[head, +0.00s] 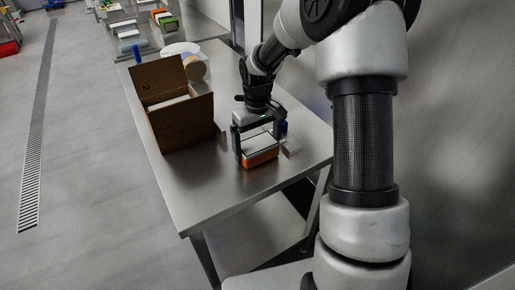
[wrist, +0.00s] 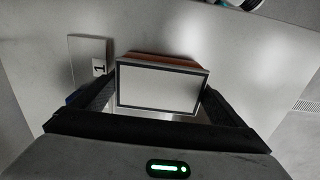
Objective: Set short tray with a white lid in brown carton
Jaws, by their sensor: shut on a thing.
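The brown carton (head: 183,128) stands open on the steel table, its back flap raised, with something white inside. My gripper (head: 259,152) is to the right of the carton, low over the table. It is shut on a short tray (head: 261,158) with orange sides and a pale top. In the wrist view the tray (wrist: 160,88) sits between the fingers, its white lid framed by a dark edge and an orange strip along its far side. Whether the tray touches the table cannot be told. The carton does not show clearly in the wrist view.
The steel table (head: 215,186) is clear in front of the carton. A pale block marked 1 (wrist: 88,58) lies beside the tray in the wrist view. A round pale container (head: 194,68) stands behind the carton. Further tables with several trays are at the back.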

